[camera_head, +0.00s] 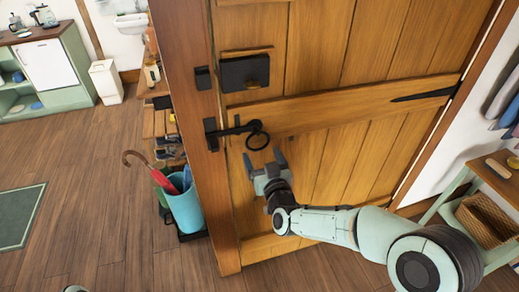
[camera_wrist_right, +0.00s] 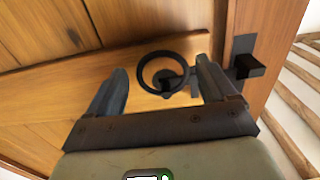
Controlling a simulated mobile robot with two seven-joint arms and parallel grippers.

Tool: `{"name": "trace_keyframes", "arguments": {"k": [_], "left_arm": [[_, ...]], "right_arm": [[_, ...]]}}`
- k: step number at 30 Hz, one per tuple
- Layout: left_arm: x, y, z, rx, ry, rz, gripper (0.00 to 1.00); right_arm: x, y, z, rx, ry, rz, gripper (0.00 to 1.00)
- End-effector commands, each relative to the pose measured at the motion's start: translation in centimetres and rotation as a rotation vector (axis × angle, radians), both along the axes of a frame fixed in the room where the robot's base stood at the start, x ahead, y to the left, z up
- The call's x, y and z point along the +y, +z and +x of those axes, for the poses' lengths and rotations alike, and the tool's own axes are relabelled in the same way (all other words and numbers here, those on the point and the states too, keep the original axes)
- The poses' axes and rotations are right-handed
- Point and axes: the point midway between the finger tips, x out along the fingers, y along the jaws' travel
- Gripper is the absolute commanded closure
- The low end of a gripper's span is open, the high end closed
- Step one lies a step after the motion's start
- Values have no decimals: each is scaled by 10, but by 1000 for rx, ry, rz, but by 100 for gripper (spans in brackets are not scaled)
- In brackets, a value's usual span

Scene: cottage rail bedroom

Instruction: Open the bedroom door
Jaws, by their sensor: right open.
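The wooden plank door (camera_head: 335,150) fills the middle of the head view, with a black strap hinge at its right side. A black ring handle (camera_head: 257,135) hangs at its left side, on a latch bar that reaches to a black catch (camera_head: 210,135) on the wooden post. My right gripper (camera_head: 264,158) is open and empty just below and in front of the ring. In the right wrist view the ring (camera_wrist_right: 143,82) shows between the two spread fingers (camera_wrist_right: 160,75); I see no clear contact.
A blue umbrella bin (camera_head: 185,212) and a shelf of shoes stand left of the post. A green side table with a wicker basket (camera_head: 487,222) stands right of the door. The wooden floor (camera_head: 100,190) at the left is mostly clear.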

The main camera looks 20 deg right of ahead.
Motion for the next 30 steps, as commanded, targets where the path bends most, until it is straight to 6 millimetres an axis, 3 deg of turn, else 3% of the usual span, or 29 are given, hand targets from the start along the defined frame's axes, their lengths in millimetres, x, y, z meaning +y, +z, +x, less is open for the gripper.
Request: {"name": "trace_keyframes", "arguments": {"k": [6, 17, 24, 30], "left_arm": [[0, 3, -1, 5, -1, -1, 100], [0, 4, -1, 6, -1, 0, 100], [0, 4, -1, 6, -1, 0, 100], [0, 0, -1, 3, 0, 0, 100]], "right_arm": [[1, 0, 27, 1, 0, 1, 16], [1, -1, 32, 1, 0, 0, 16], [1, 0, 32, 1, 0, 0, 82], [2, -1, 32, 2, 0, 19, 82]]}}
